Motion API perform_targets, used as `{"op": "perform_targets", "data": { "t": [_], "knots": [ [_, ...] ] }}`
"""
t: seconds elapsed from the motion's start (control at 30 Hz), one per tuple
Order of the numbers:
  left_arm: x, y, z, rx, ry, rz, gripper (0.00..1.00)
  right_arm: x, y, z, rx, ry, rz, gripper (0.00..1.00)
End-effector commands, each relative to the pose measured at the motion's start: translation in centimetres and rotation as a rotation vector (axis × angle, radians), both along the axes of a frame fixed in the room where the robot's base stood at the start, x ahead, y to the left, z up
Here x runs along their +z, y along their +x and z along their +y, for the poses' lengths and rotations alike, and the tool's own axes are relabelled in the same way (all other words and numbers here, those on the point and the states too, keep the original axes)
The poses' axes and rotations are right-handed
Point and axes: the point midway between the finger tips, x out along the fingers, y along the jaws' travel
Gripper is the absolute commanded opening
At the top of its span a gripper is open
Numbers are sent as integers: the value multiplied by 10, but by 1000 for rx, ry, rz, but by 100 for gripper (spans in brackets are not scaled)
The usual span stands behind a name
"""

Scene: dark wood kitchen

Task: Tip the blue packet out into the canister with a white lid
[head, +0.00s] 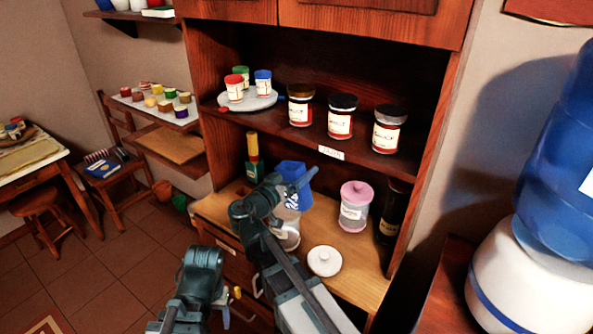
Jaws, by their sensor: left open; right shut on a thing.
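The blue packet (291,169) with white lettering is held up over the lower counter. My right gripper (298,186) is shut on it and covers part of it. An open clear canister (288,236) stands just below the packet, partly hidden behind my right arm. Its contents cannot be made out. A round white lid (325,261) with a knob lies on the counter to the right of the canister. My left gripper (203,260) is open and empty, low in front of the cabinet, apart from these things.
A pink-lidded canister (355,206) and a dark bottle (393,214) stand right of the packet; a green bottle (253,160) stands left. The shelf above holds dark-lidded jars (340,117) and a plate (247,101) with small cups. A water dispenser (530,275) is at far right.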

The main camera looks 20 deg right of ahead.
Motion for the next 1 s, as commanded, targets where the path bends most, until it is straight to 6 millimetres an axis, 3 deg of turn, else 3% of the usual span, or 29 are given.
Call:
{"op": "perform_targets", "data": {
  "t": [1.0],
  "knots": [
    [-6, 0, 0, 0, 0, 0, 67, -6, 0, 3, 0, -53, 69, 23]
  ]
}}
